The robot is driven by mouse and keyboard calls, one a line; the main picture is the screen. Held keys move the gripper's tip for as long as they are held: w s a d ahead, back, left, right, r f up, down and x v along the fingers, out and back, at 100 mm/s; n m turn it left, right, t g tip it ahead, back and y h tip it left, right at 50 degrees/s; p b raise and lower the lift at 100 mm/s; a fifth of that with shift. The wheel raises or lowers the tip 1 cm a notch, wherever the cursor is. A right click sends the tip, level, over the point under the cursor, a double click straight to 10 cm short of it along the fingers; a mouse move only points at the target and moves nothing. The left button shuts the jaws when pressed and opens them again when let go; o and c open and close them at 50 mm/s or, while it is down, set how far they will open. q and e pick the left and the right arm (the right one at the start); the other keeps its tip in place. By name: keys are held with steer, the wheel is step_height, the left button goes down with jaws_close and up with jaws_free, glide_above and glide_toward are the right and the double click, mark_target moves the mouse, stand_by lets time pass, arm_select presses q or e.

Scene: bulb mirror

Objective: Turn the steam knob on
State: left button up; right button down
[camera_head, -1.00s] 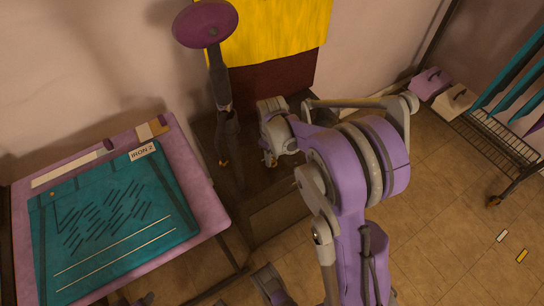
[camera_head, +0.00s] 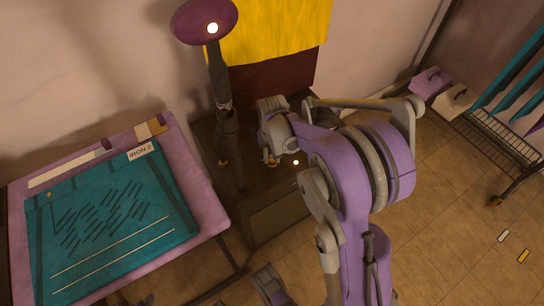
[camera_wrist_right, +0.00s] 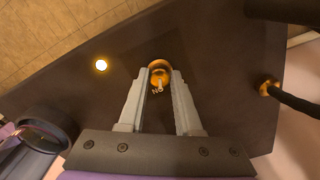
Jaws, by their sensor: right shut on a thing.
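The steam knob (camera_wrist_right: 159,68) is a small orange round knob on the dark top of a steamer unit. It sits between the fingertips of my right gripper (camera_wrist_right: 159,78) in the right wrist view, and the gripper is shut on it. An "ON" mark (camera_wrist_right: 157,91) shows beside the knob. In the head view my right gripper (camera_head: 271,158) points down at the unit, with its fingers partly hidden. A white-yellow light (camera_wrist_right: 101,65) glows on the unit; it also shows in the head view (camera_head: 296,162).
A dark pole with a purple oval head (camera_head: 200,20) rises left of my gripper, with a lit spot on it. A hose with an orange fitting (camera_wrist_right: 268,88) meets the unit. A pink-edged board with a teal panel (camera_head: 180,215) stands left. A wire rack (camera_head: 500,140) stands right.

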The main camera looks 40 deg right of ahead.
steer(key=shift+m, duration=1)
steer(key=c, duration=0.6)
jaws_free()
step_height(320, 180, up, 11)
steer(key=p, duration=0.2)
steer(key=shift+f, duration=0.1)
